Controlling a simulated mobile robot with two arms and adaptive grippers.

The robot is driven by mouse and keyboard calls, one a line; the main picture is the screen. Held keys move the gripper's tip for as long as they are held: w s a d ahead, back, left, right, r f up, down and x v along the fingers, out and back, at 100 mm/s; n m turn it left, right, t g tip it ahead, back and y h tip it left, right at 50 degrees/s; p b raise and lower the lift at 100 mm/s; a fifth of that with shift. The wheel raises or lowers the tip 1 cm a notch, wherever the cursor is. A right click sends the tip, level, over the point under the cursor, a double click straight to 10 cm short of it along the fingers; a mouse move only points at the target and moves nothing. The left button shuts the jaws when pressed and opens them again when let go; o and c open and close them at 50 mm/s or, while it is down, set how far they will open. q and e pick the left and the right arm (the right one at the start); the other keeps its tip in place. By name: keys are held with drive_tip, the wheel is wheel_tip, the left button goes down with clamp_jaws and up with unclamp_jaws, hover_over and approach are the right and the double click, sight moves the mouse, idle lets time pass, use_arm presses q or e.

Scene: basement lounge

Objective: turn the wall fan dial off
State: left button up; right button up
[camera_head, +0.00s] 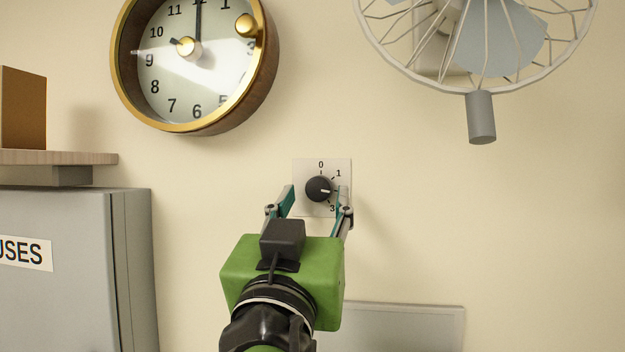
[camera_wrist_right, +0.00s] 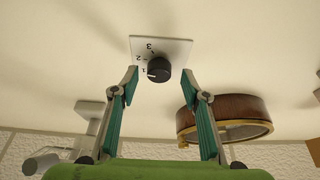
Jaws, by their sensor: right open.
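The fan dial (camera_head: 318,188) is a round black knob on a pale square plate (camera_head: 305,166) on the wall. A finger covers part of the plate's right side. The dial (camera_wrist_right: 159,70) also shows in the right wrist view, upside down, with 1, 2 and 3 visible. My right gripper (camera_head: 316,193) is open and empty, its fingers apart to either side of the dial; contact is not seen. My left gripper is not in view.
The wall fan (camera_head: 483,40) with its wire cage hangs at the upper right. A round clock (camera_head: 185,85) hangs at the upper left. A grey cabinet (camera_head: 60,290) and a wooden shelf (camera_head: 60,158) stand at the left. The wall right of the dial is clear.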

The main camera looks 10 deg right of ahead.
drive_tip(key=shift+w+d+r+p, duration=0.3)
drive_tip(key=shift+w+d, duration=0.05)
drive_tip(key=shift+w, duration=0.15)
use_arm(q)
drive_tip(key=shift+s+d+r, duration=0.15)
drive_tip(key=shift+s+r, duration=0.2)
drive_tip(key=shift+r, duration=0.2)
use_arm(e)
drive_tip(key=shift+w, duration=0.15)
drive_tip(key=shift+f, duration=0.1)
drive_tip(key=c, duration=1.1)
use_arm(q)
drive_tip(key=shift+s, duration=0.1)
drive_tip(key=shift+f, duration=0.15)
